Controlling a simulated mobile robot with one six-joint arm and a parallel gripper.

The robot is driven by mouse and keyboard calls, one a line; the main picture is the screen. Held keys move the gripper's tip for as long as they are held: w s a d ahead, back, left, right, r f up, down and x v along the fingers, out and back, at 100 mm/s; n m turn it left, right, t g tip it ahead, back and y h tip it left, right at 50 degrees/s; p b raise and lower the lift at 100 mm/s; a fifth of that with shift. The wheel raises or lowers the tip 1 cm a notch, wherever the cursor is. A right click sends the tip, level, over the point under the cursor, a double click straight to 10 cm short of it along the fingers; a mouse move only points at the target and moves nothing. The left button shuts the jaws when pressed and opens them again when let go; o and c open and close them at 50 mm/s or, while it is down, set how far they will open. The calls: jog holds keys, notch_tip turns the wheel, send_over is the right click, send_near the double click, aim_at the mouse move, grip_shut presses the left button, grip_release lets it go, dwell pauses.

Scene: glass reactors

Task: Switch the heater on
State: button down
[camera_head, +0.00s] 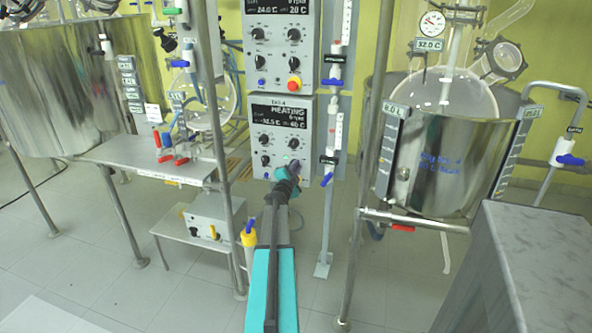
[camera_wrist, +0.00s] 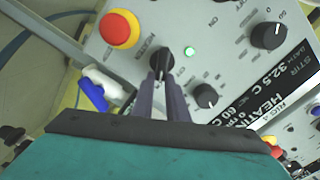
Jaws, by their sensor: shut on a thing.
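The lower grey control box (camera_head: 260,140) has a dark screen reading "HEATING", about 32.5 C and 60 C. In the wrist view its panel (camera_wrist: 215,60) shows rotated, with a lit green lamp (camera_wrist: 190,51) beside a black switch knob (camera_wrist: 160,62). My gripper (camera_wrist: 161,80) is shut on this knob, its purple fingers on either side of it. In the head view my gripper (camera_head: 294,168) is at the panel's lower edge and hides the knob.
A red stop button (camera_wrist: 119,29) with a yellow collar and other black knobs (camera_wrist: 268,36) are close to my fingers. A blue valve handle (camera_wrist: 92,95) on a white pipe is left of them. A glass reactor vessel in a steel jacket (camera_head: 440,165) stands to the right.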

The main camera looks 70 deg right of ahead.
dwell(0.3)
jog(key=c, duration=1.7)
grip_release()
jog(key=shift+c, duration=0.2)
jog(key=shift+a, duration=0.15)
jog(key=a, duration=1.3)
jog(key=shift+s+a, duration=0.25)
jog(key=shift+s, duration=0.2)
